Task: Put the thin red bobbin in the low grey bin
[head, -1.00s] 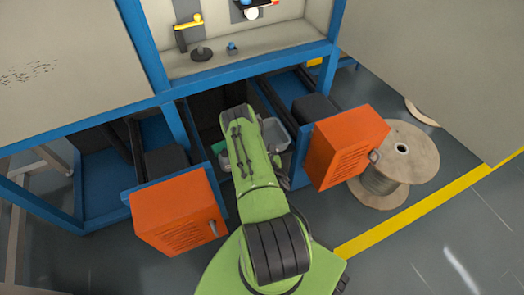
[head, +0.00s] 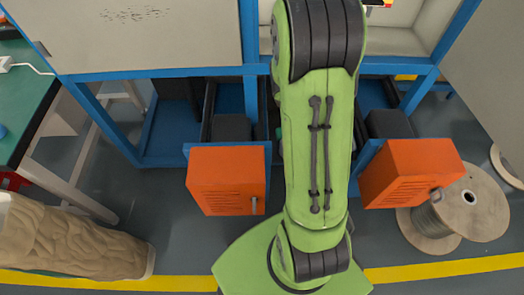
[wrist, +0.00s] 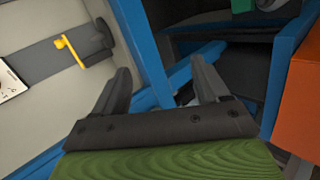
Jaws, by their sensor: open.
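My gripper (wrist: 162,84) shows in the wrist view with its two dark fingers spread apart and nothing between them. It is in front of the blue frame of the machine. In the head view my raised green arm hides the gripper. I cannot make out the thin red bobbin in either current view. The low grey bin does not show now; my arm covers the gap between the orange boxes in the head view.
Two orange boxes, left (head: 226,180) and right (head: 408,172), jut out from the blue frame (head: 165,72). A wooden cable reel (head: 465,210) stands at right. A yellow handle (wrist: 68,50) shows in the wrist view. A green-topped table (head: 25,105) is at left.

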